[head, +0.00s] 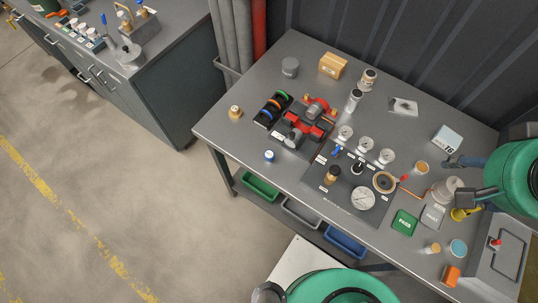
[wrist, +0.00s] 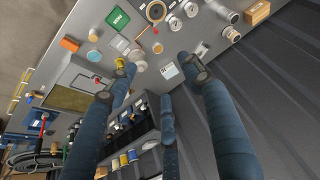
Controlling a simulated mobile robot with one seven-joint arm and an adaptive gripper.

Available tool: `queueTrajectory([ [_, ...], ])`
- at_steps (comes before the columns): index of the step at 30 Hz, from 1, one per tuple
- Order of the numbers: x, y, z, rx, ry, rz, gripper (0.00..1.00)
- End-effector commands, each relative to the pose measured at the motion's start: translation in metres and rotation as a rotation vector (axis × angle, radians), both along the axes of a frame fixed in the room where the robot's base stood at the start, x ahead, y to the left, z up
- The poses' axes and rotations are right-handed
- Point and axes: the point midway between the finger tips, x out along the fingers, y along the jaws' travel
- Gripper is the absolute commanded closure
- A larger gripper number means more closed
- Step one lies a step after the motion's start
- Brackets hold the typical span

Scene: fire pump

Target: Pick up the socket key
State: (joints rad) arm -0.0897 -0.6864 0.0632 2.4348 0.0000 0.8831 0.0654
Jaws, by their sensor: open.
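I cannot pick out the socket key with certainty. A thin rod with a red end (head: 408,184) lies on the right part of the grey workbench (head: 310,185), between the copper-coloured ring and the grey cylinder; it is too small to identify. It also shows in the wrist view (wrist: 146,31). My gripper (head: 456,180) is above the bench's right end, its blue-grey fingers spread and nothing between them. In the wrist view my gripper (wrist: 160,72) shows its fingers wide apart, with bench items behind them. My arm and fingers hide part of the bench's right end.
A green box (head: 404,222), a grey box (head: 432,216), a yellow item (head: 459,214) and an orange block (head: 451,275) crowd the right end. A white box (head: 446,138) stands near the back. Gauges and a red pump assembly (head: 310,120) fill the middle. A dark ribbed wall (head: 420,50) rises behind.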

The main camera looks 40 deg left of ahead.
Motion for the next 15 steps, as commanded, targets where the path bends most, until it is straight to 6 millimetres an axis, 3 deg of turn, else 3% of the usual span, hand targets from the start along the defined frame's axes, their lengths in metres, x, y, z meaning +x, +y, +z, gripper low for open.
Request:
queueTrajectory([
  [8,0.043,0.068,-0.015,0.030,0.092,0.061,0.49],
  [15,0.067,0.139,-0.042,0.039,0.175,0.105,0.49],
])
